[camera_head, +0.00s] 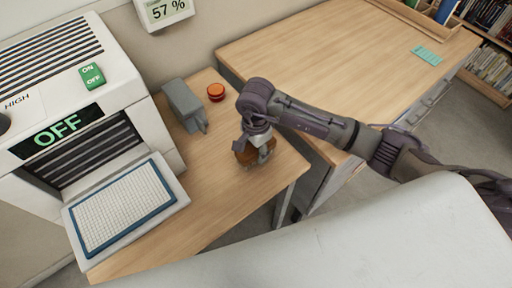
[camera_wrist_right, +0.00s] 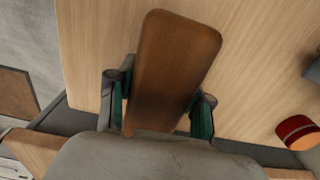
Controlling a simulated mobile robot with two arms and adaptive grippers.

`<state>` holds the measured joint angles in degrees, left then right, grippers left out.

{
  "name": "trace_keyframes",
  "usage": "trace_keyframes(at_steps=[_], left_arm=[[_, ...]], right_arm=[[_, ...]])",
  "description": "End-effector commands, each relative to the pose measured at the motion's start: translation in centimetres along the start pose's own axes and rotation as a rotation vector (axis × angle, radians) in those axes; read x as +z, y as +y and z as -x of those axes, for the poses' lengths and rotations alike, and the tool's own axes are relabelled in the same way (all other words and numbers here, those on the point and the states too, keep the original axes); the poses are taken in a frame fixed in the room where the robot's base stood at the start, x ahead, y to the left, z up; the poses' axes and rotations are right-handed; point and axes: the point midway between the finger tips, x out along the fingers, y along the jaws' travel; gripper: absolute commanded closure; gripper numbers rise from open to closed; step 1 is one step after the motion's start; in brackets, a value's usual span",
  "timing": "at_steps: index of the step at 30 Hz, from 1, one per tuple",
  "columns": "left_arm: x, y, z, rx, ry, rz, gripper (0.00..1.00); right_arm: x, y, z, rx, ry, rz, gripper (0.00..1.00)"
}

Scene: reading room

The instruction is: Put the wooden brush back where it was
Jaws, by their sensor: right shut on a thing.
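The wooden brush (camera_wrist_right: 172,62) is a brown block with rounded corners in the right wrist view. It lies between the two green-padded fingers of my right gripper (camera_wrist_right: 160,102), which is shut on it. In the head view the brush (camera_head: 244,155) shows as a brown patch under my right gripper (camera_head: 258,148), over the right front part of the small wooden table (camera_head: 215,190). The gripper hides part of it there. I cannot tell whether the brush touches the tabletop. My left gripper is not in view.
A grey device (camera_head: 183,103) and a red-orange round object (camera_head: 216,91) stand behind the gripper. On the left is a white machine (camera_head: 60,60) reading OFF, with a blue-framed mesh panel (camera_head: 125,208) in front. A larger desk (camera_head: 310,55) stands right, mostly clear, with a teal card (camera_head: 427,56).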

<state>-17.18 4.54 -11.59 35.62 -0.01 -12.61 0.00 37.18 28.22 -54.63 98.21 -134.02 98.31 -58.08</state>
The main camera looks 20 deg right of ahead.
Motion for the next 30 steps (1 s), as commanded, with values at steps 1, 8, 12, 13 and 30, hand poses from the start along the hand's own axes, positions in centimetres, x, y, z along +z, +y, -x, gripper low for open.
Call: trace_keyframes(at_steps=[1,8,12,13,30], left_arm=[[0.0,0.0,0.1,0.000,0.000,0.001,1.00],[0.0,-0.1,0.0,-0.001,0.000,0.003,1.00],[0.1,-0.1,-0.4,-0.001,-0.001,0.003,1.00],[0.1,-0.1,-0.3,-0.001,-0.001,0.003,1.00],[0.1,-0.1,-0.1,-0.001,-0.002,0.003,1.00]], right_arm=[[0.0,0.0,-0.2,0.000,-0.001,0.000,0.82],[0.0,-0.1,-0.3,-0.002,0.000,0.000,0.82],[0.0,0.0,-0.6,-0.001,0.001,0.001,0.46],[0.0,0.0,-0.5,-0.001,0.001,0.001,0.41],[-0.1,-0.2,0.8,-0.007,0.001,0.000,0.24]])
